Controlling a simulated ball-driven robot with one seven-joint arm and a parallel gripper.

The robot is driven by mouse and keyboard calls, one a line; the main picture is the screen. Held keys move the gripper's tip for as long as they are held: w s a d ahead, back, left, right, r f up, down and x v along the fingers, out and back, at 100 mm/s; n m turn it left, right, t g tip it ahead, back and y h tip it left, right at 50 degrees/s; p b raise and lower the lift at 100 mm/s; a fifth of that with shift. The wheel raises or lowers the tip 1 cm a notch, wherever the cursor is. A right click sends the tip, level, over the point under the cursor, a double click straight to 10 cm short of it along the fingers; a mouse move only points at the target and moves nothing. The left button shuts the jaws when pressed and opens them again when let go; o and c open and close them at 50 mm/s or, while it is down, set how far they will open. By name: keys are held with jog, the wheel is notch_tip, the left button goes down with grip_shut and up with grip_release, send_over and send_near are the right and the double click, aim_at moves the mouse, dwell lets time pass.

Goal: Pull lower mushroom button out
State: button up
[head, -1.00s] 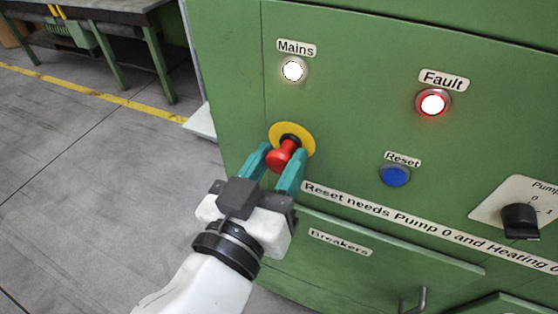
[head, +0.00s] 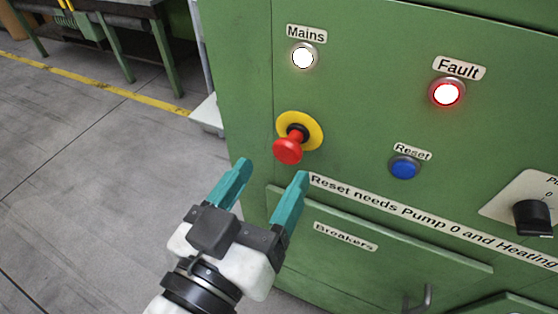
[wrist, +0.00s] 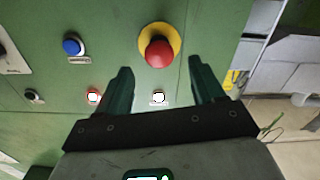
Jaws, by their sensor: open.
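The red mushroom button (head: 288,150) sits on a black stem in front of a yellow disc (head: 314,124) on the green cabinet. It stands out from the disc with the stem showing. My gripper (head: 272,172) is open and empty, with its teal fingers below and in front of the button, apart from it. In the wrist view the red button (wrist: 159,52) lies beyond the fingertips, about midway between them, and my open gripper (wrist: 160,65) holds nothing. Only one mushroom button shows.
The panel has a lit white Mains lamp (head: 302,57), a red-rimmed lit Fault lamp (head: 446,93), a blue Reset button (head: 404,167) and a black Pump knob (head: 532,215). A Breakers door (head: 400,255) is below. Open grey floor (head: 90,190) lies left.

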jog(key=v, duration=0.6)
jog(key=shift+b, duration=0.35)
jog(key=shift+d, duration=0.1)
